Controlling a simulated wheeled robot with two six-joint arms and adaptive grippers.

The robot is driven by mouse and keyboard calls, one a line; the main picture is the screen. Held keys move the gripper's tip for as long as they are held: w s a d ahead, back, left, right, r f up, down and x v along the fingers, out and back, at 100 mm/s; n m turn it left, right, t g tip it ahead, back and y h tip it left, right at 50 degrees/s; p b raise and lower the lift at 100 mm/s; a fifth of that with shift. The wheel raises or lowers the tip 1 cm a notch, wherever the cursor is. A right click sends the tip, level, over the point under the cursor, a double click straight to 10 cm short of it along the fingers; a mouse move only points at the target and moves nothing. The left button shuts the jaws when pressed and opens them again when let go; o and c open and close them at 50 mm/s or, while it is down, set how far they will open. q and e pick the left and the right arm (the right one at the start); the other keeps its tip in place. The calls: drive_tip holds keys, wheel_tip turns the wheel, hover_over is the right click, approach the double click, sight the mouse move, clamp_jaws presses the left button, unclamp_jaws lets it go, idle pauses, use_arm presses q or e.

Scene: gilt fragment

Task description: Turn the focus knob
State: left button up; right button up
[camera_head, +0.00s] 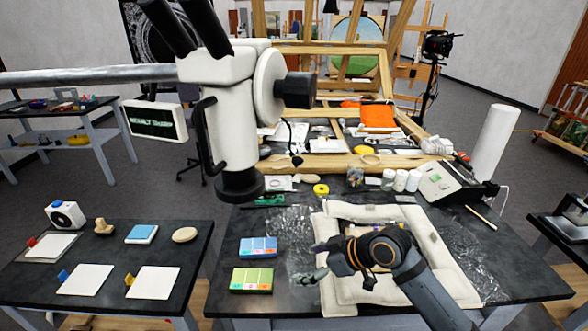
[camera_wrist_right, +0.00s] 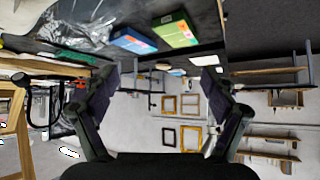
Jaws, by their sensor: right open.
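A white stereo microscope (camera_head: 218,120) with black eyepieces hangs on a grey boom arm in the upper left of the head view. The focus knob (camera_head: 297,89) is a dark cylinder sticking out to the right of the microscope's round white housing. My right gripper (camera_head: 310,263) is low over the front of the middle table, well below the knob and to its right, touching nothing that I can see. In the right wrist view my right gripper (camera_wrist_right: 160,76) shows its two dark fingers wide apart with nothing between them. My left gripper is not in view.
A padded cream frame (camera_head: 445,255) lies under my right arm on the dark table (camera_head: 520,260). Blue (camera_head: 258,247) and green (camera_head: 252,280) boxes lie to its left. A white paper roll (camera_head: 494,140) stands at the right. The left table (camera_head: 190,255) holds cards and small items.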

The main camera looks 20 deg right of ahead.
drive_tip(key=w+d+r+n+t+y, duration=0.1)
drive_tip(key=w+r+y, duration=0.15)
drive_tip(key=r, duration=0.55)
drive_tip(key=w+d+r+n+y, duration=0.1)
drive_tip(key=w+r+n, duration=0.15)
drive_tip(key=r, duration=0.55)
drive_tip(key=n+t+y, duration=0.2)
drive_tip(key=y, duration=0.3)
approach(314, 91)
drive_tip(key=w+a, duration=0.1)
drive_tip(key=a, duration=0.2)
drive_tip(key=w+a+p, duration=0.1)
drive_tip(key=p, duration=0.1)
drive_tip(key=w+a+r+p, duration=0.1)
drive_tip(key=p, duration=0.1)
drive_tip(key=shift+a+m, duration=0.15)
drive_tip(key=shift+m, duration=0.1)
drive_tip(key=p+x, duration=0.1)
drive_tip(key=x, duration=0.1)
drive_tip(key=p+x, duration=0.3)
drive_tip(key=x, duration=0.1)
drive_tip(key=shift+w+a+f+p, duration=0.2)
drive_tip(key=shift+a+f+p, duration=0.1)
drive_tip(key=shift+f, duration=0.1)
drive_tip(key=shift+w+a+f, duration=0.2)
drive_tip(key=shift+w+a, duration=0.1)
drive_tip(key=shift+a, duration=0.05)
